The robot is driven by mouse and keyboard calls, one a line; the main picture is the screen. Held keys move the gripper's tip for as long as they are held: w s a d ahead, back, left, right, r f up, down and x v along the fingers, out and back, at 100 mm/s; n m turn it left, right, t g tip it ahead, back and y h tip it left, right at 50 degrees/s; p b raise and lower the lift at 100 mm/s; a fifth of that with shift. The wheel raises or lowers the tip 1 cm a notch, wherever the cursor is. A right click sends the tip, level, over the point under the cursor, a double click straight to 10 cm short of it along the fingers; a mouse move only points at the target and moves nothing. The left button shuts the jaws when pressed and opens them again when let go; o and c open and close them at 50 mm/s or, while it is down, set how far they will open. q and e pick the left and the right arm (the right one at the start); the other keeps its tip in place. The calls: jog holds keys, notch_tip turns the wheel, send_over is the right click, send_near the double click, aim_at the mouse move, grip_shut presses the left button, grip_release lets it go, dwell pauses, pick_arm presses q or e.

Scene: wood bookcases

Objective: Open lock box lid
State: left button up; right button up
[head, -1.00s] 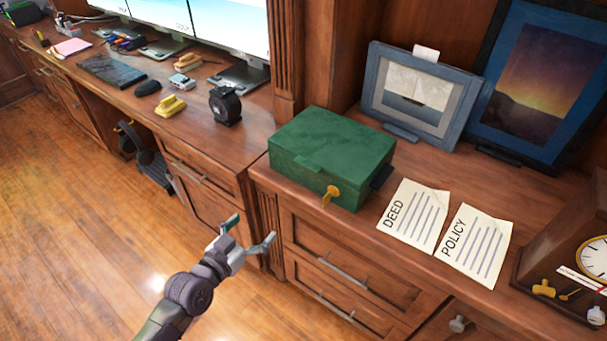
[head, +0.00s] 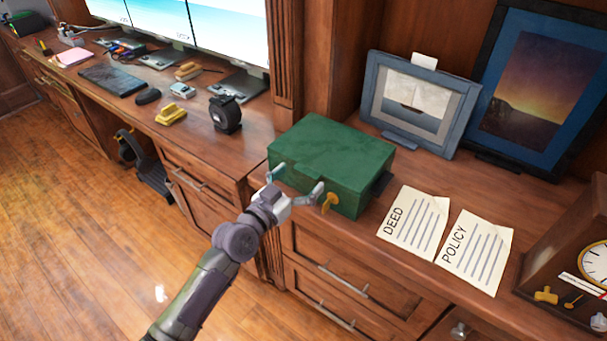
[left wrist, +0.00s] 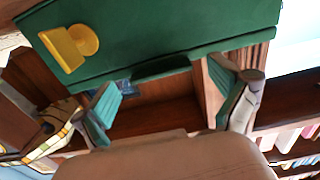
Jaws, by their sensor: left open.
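The green lock box (head: 335,160) sits on the wooden counter with its lid shut. A yellow key (head: 329,202) sticks out of its front face. A small latch tab shows on the front, near the lid edge. My left gripper (head: 298,180) is open and empty, right in front of the box's front face, left of the key. In the left wrist view the box (left wrist: 170,30) spans the top with the key (left wrist: 70,46) at upper left. The open fingers (left wrist: 170,97) reach up toward the box's dark green tab (left wrist: 160,67). Contact cannot be told. My right gripper is not in view.
The deed (head: 412,222) and policy (head: 475,250) papers lie right of the box. A framed boat picture (head: 420,100) stands behind it. A black tape dispenser (head: 225,114) is to its left. A clock (head: 593,262) stands at far right.

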pick_arm(q)
jog(key=shift+w+d, duration=0.4)
jog(key=shift+w, duration=0.15)
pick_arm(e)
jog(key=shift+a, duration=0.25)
